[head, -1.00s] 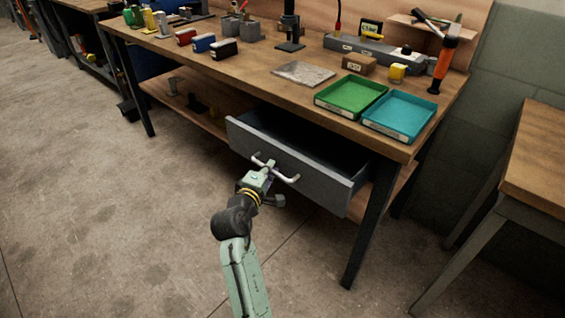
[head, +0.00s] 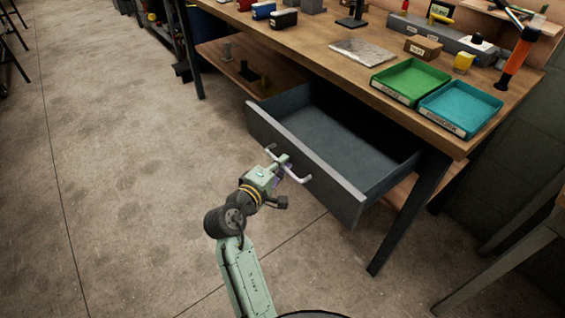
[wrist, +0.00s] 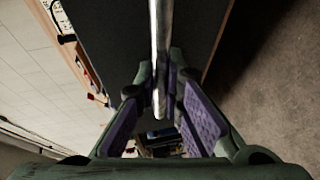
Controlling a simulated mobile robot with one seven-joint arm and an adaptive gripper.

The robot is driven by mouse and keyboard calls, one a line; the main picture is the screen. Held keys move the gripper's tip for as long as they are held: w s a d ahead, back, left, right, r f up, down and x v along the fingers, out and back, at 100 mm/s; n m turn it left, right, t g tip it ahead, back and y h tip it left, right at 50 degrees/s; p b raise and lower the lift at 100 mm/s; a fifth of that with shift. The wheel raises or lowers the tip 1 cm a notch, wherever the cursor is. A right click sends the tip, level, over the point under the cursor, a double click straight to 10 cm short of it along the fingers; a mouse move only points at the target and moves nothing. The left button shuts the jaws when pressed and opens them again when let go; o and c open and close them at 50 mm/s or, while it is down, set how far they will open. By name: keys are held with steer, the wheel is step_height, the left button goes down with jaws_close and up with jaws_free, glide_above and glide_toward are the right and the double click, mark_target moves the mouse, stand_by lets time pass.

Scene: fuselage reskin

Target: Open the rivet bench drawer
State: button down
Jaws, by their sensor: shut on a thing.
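The rivet bench drawer (head: 303,155) is a grey drawer under the wooden bench top, pulled well out. Its inside (head: 345,140) looks empty where it shows. A pale bar handle (head: 301,178) runs across its front. My gripper (head: 281,168) is at the middle of the handle and shut on it. In the wrist view the handle (wrist: 160,60) runs down between the purple-padded fingers of my gripper (wrist: 163,110). The drawer front (wrist: 115,40) fills the space behind the handle.
A green tray (head: 411,80) and a teal tray (head: 459,108) stand on the bench top (head: 330,60) above the drawer. A bench leg (head: 405,220) stands right of the drawer. Bare concrete floor (head: 130,190) lies open to the left.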

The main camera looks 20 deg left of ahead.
steer(key=c, duration=2)
jaws_free()
steer(key=shift+o, duration=0.2)
steer(key=v, duration=1.2)
